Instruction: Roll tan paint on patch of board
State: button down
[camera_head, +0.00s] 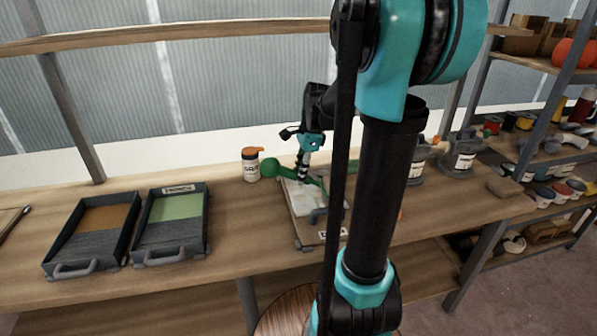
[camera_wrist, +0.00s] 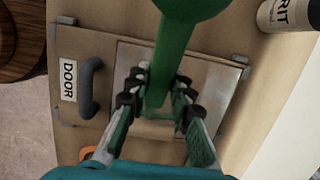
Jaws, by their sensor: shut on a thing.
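My gripper (camera_head: 304,170) is shut on the green handle (camera_wrist: 176,55) of a tool, in the wrist view between the fingers (camera_wrist: 158,95). The handle's rounded green end (camera_head: 271,169) sticks out left in the head view. The tool is over the board (camera_wrist: 115,60) labelled DOOR, above its pale grey patch (camera_wrist: 212,85). A light tan band (camera_wrist: 155,130) shows between the fingers; it may be the roller head. Whether it touches the patch I cannot tell. A tray with tan paint (camera_head: 105,218) and one with green paint (camera_head: 178,206) stand on the bench at left.
A white bottle with an orange cap (camera_head: 251,165) stands behind the board. A dark handle (camera_wrist: 90,88) rises from the board beside its label. Cans (camera_head: 462,155) and shelves of supplies are at right. Bare bench (camera_head: 225,225) lies between trays and board.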

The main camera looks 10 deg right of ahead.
aim_at(296, 171)
jog(key=shift+f, duration=0.75)
dwell(0.5)
jog(key=shift+d+r, duration=0.1)
jog(key=shift+d, duration=1.1)
jog(key=shift+a, duration=0.15)
jog(key=shift+a, duration=1.1)
jog(key=shift+a+v, duration=0.25)
jog(key=shift+v, duration=1)
jog(key=shift+a+v, duration=0.3)
jog(key=shift+v, duration=1)
jog(key=shift+a+v, duration=0.25)
jog(key=shift+v, duration=1)
